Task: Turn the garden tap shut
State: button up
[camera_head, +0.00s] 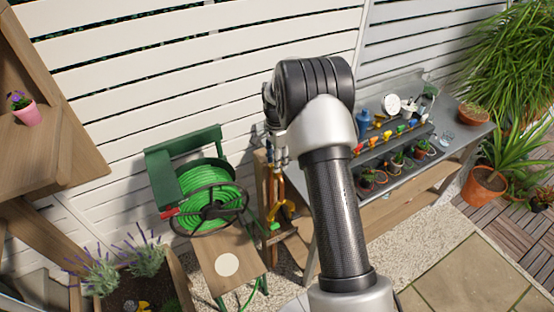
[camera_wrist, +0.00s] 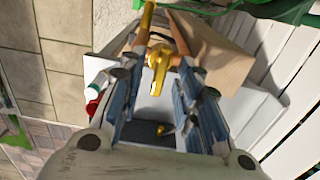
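The brass garden tap (camera_head: 284,209) is by a wooden post between the hose reel and the bench. In the wrist view the yellow brass tap (camera_wrist: 158,60) lies between my fingertips. My gripper (camera_wrist: 157,72) is open, with one finger on each side of the brass part and gaps showing. In the head view my gripper (camera_head: 277,158) points down just above the tap, partly hidden by my arm. I cannot tell how far the tap handle is turned.
A green hose reel (camera_head: 208,192) stands left of the tap above a small wooden stool (camera_head: 228,264). A grey bench (camera_head: 455,130) with pots and coloured tools stands right. A white slatted fence (camera_head: 190,60) is behind. Gravel and paving lie in front.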

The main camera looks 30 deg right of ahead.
notch_tip(320, 180, up, 12)
dwell(0.4)
dwell(0.3)
